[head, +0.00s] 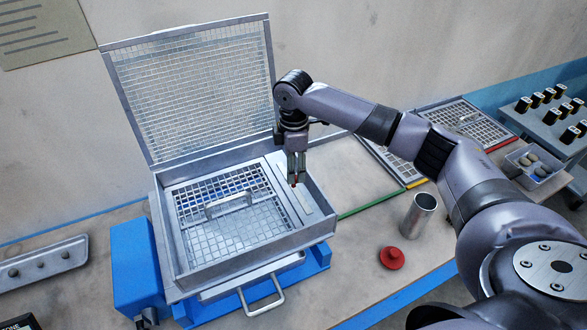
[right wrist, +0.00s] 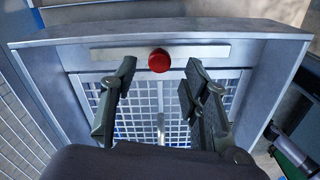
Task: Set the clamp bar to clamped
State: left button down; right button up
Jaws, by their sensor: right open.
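A grey metal sieve box (head: 245,248) with its mesh lid (head: 195,90) standing open sits on a blue base (head: 132,265). A pale flat bar (head: 305,202), likely the clamp bar, lies along the right side inside the box. A red knob (right wrist: 158,61) is at the middle of this bar in the right wrist view. My right gripper (head: 296,180) points down over the bar. In the right wrist view its open, empty fingers (right wrist: 160,72) stand either side of the knob, apart from it. I cannot tell the bar's clamp state. My left gripper is not in view.
A mesh panel with a handle (head: 228,206) lies in the box. A metal cup (head: 418,215) and a red knobbed piece (head: 391,257) stand to the right. Behind them are flat sieve frames (head: 468,126) and a small bin (head: 537,167). A grey tray (head: 42,262) lies left.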

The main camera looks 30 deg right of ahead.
jog(key=shift+f, duration=1.5)
grip_shut()
